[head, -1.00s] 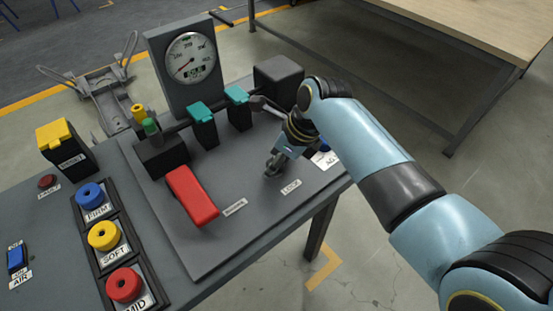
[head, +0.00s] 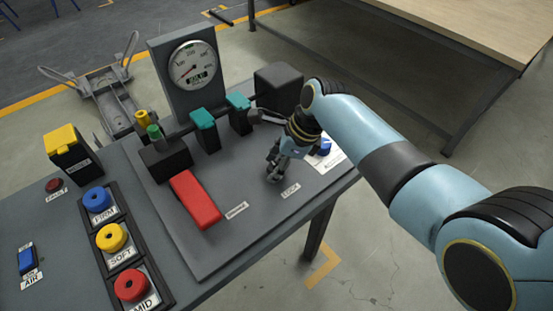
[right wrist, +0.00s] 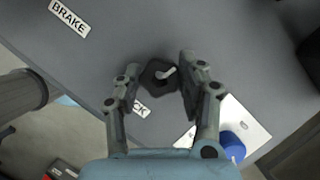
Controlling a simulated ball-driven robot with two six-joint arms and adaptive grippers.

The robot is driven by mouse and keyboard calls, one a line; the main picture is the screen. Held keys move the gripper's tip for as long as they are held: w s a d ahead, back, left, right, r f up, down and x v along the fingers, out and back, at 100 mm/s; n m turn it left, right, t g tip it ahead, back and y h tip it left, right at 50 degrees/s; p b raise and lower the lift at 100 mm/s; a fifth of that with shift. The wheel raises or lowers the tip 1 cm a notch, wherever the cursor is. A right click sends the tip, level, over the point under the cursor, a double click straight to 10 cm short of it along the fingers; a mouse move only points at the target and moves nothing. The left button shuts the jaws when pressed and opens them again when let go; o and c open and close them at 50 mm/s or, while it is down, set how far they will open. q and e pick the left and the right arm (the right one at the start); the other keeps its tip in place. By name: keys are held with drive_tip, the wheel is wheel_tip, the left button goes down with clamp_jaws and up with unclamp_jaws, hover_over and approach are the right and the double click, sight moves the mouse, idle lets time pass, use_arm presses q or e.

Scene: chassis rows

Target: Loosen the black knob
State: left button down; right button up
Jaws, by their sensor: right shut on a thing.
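The black knob (right wrist: 152,84) is a small, dark, many-sided knob with a short light lever or pin on top. It sits on the grey panel beside the LOCK label (head: 291,190); that label is partly covered by a finger in the right wrist view. My right gripper (head: 274,174) points down at the panel, and its fingers hide the knob in the head view. In the right wrist view the fingers of my right gripper (right wrist: 160,78) stand on both sides of the knob, shut on it. My left gripper is not in view.
A red lever (head: 195,199) lies left of the gripper, near the BRAKE label (right wrist: 69,17). Teal-topped levers (head: 239,103), a gauge (head: 193,65) and a dark box (head: 279,88) stand behind. A blue knob (right wrist: 233,145) on a white plate is close by on the right.

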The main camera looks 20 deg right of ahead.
drive_tip(key=shift+r+n+g+p, duration=0.1)
drive_tip(key=shift+n+g+p, duration=0.25)
drive_tip(key=shift+n, duration=0.65)
drive_tip(key=n+g, duration=0.1)
drive_tip(key=n, duration=0.1)
drive_tip(key=shift+n, duration=0.3)
drive_tip(key=n+g, duration=0.1)
drive_tip(key=n, duration=0.3)
drive_tip(key=shift+f+n+g+b, duration=0.2)
drive_tip(key=shift+n+g+b, duration=0.1)
drive_tip(key=shift+g+b, duration=0.05)
drive_tip(key=n+b, duration=0.1)
drive_tip(key=n, duration=0.1)
drive_tip(key=n+g, duration=0.1)
drive_tip(key=n, duration=0.1)
drive_tip(key=shift+n+g+h+b, duration=0.3)
drive_tip(key=shift+b, duration=0.1)
drive_tip(key=n+h+b, duration=0.1)
drive_tip(key=n, duration=0.1)
drive_tip(key=n+g+b, duration=0.1)
drive_tip(key=n, duration=0.2)
drive_tip(key=shift+a+h, duration=0.1)
drive_tip(key=shift+h, duration=0.3)
drive_tip(key=n+h+b, duration=0.1)
drive_tip(key=n, duration=0.3)
drive_tip(key=shift+g, duration=0.3)
drive_tip(key=shift+n+h, duration=0.8)
drive_tip(key=shift+n, duration=0.8)
